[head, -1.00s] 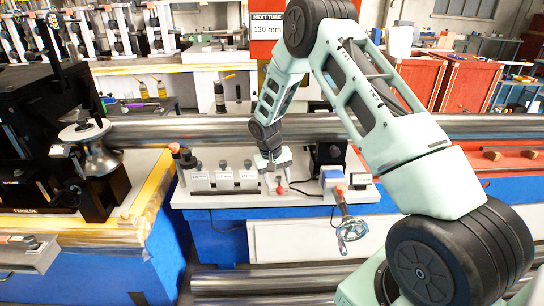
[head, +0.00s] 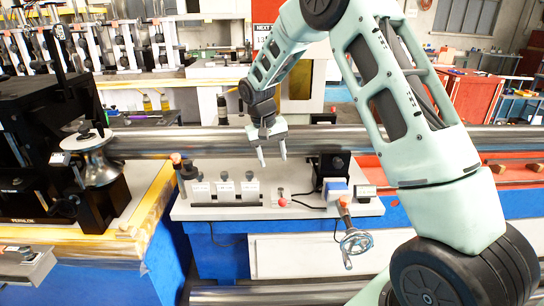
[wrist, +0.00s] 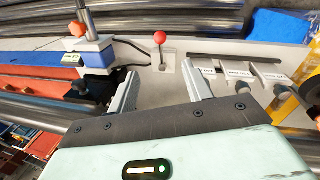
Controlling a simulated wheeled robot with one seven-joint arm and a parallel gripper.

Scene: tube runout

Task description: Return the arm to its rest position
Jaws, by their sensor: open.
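My gripper (head: 273,160) is open and empty. In the head view it hangs in front of the long steel tube (head: 350,137), above the grey control panel (head: 300,209). In the wrist view my two fingers (wrist: 160,92) stand apart, with a red-knobbed lever (wrist: 160,38) showing beyond them on the panel. The same red knob (head: 282,202) is small in the head view, below and right of the fingertips, apart from them. My arm reaches in from the right, bent high at the elbow, which the top edge cuts off.
A handwheel (head: 355,241) sticks out in front of the panel. Several labelled switches (head: 225,188) stand left of the lever. A black machine with a steel roller (head: 93,160) is at left. Red cabinets (head: 470,97) stand behind at right. Air above the tube's left part is clear.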

